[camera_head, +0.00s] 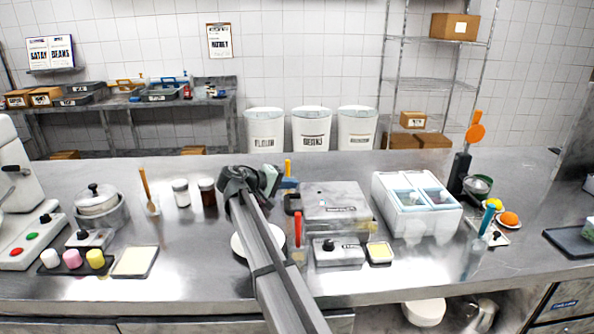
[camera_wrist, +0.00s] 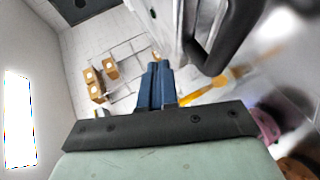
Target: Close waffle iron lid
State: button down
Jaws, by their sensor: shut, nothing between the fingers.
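The waffle iron appears to be the grey metal box (camera_head: 337,200) with a label, right of the counter's middle. Its top lies flat or nearly flat; whether a gap remains under the lid I cannot tell. A dark handle-like part (camera_head: 292,203) shows at its left side. My gripper (camera_head: 290,184) is just left of and behind the box, with its blue fingers together and empty. In the wrist view the fingers (camera_wrist: 160,85) point away, and a pale body with a thick black handle (camera_wrist: 212,42) is close on the right.
A control box with a black knob (camera_head: 339,252) and a small yellow-topped tray (camera_head: 380,253) stand in front. A white two-bay container (camera_head: 405,225) is to the right. A red-handled tool (camera_head: 298,230) and a white plate (camera_head: 243,245) are near my arm. Shakers (camera_head: 181,192) stand left.

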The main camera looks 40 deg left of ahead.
aim_at(287, 197)
jog(key=shift+s+a+f, duration=0.15)
jog(key=shift+f, duration=0.75)
jog(key=shift+s+a+f, duration=0.15)
jog(key=shift+f, duration=0.75)
jog(key=shift+f, duration=0.15)
